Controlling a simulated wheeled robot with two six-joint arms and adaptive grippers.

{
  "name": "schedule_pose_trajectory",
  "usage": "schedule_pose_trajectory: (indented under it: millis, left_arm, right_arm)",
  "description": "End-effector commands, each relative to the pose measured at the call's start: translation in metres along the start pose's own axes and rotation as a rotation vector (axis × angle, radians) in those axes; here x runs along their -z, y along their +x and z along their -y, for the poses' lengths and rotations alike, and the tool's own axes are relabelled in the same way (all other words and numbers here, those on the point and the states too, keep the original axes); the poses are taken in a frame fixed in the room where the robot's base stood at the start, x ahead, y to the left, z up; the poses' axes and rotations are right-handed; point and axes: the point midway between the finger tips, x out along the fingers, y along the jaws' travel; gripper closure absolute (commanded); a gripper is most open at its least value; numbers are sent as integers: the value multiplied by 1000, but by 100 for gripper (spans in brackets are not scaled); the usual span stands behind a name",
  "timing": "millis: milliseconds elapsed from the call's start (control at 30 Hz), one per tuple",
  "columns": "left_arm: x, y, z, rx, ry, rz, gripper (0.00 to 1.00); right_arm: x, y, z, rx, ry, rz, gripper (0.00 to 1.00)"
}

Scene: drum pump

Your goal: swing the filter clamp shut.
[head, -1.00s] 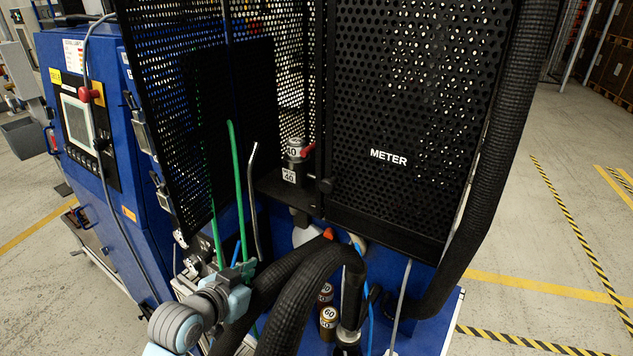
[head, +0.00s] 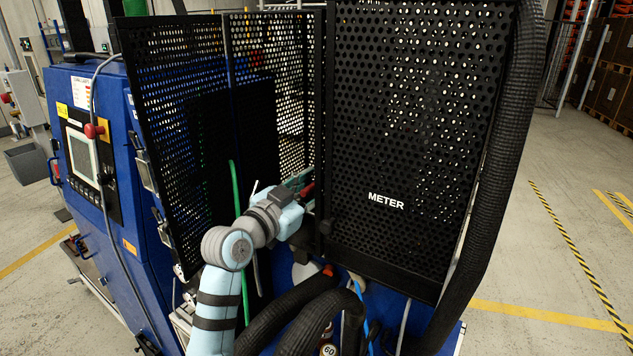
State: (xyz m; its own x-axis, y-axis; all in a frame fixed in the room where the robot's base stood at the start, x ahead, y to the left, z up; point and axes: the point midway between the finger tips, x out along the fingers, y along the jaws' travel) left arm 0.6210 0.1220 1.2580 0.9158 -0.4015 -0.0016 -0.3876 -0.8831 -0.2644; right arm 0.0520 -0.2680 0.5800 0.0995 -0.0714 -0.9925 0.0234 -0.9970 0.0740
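My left gripper (head: 301,184) reaches into the gap between the open perforated door and the METER panel. My gripper and wrist hide the filter canister and most of the clamp, so I cannot tell whether the clamp is open or shut. The fingers are small and partly covered, and I cannot tell whether they are open, shut or touching the handle. My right gripper is not in view.
The black METER panel (head: 410,130) stands close to the right of my gripper. The perforated door (head: 180,130) stands open on the left. Thick black hoses (head: 290,315) curve below, and another (head: 510,150) runs down the right side. A green rod (head: 236,190) stands left of my wrist.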

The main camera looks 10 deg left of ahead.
Motion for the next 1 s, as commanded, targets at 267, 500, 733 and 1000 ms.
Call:
schedule_pose_trajectory:
  millis: [267,500,733,1000]
  left_arm:
    - [0,15,0,0,0,-1,68]
    - [0,15,0,0,0,0,82]
    - [0,14,0,0,0,0,100]
    - [-2,18,-4,-21,-1,-4,100]
  right_arm:
    - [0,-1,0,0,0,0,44]
    - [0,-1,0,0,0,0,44]
    - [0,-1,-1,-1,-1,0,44]
    - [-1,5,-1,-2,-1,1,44]
